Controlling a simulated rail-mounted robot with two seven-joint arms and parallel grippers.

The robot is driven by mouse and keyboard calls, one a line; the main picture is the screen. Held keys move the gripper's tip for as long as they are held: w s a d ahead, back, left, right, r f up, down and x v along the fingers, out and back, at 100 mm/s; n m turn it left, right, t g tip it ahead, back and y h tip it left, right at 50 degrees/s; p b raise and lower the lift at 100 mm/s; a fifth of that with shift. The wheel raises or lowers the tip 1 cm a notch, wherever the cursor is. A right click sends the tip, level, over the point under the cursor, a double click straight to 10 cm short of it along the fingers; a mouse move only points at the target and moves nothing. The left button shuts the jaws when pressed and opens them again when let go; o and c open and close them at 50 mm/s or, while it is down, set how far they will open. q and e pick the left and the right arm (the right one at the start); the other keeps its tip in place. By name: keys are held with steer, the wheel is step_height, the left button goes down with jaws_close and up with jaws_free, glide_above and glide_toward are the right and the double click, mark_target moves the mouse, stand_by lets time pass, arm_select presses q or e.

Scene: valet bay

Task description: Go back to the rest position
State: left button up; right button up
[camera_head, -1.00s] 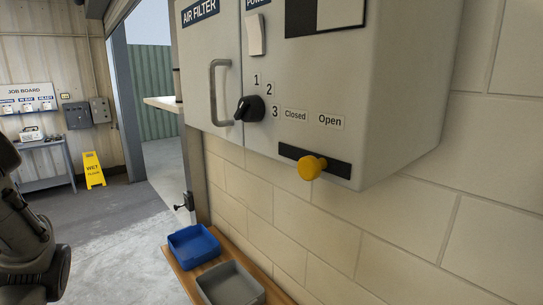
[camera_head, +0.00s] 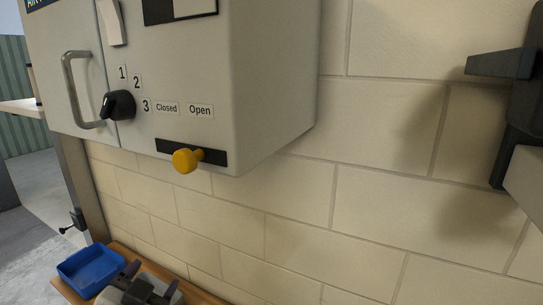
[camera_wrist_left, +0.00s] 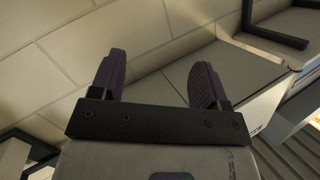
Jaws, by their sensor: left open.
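My left gripper (camera_head: 152,278) is low in the head view, in front of the wooden bench. Its two dark fingers are apart with nothing between them. In the left wrist view the same gripper (camera_wrist_left: 160,75) is open and empty, with the block wall behind it. The grey wall cabinet (camera_head: 270,85) is above the gripper in the head view, and the gripper is clear of its yellow knob (camera_head: 186,160).
A black selector knob (camera_head: 118,104) and a metal handle (camera_head: 77,90) stick out of the cabinet. A blue tray (camera_head: 90,268) stands on the wooden bench (camera_head: 66,290). A dark bracket-like shape (camera_head: 522,105) is at the right edge. The block wall (camera_head: 350,230) between is bare.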

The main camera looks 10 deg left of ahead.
arm_select(q)
steer(key=s+d+f+g+h, duration=0.1)
steer(key=s+d+f+g, duration=0.25)
steer(key=f, duration=0.75)
steer(key=s+d+f+g+h, duration=0.2)
steer(key=s+f, duration=0.2)
steer(key=f, duration=0.7)
steer(key=s+d+f+n+g, duration=0.1)
steer(key=s+f+g, duration=0.2)
steer(key=s+f, duration=0.55)
steer(key=s+d+f+g, duration=0.2)
steer(key=s+f+g, duration=0.2)
steer(key=s+f, duration=0.5)
steer(key=w+p+v, duration=0.1)
steer(key=p+v, duration=0.8)
steer(key=w+r+p+v, duration=0.1)
steer(key=w+p+v, duration=0.1)
steer(key=p+v, duration=0.7)
steer(key=shift+w+a+r+h, duration=0.2)
steer(key=shift+w+a+h, duration=0.1)
steer(key=shift+a, duration=0.1)
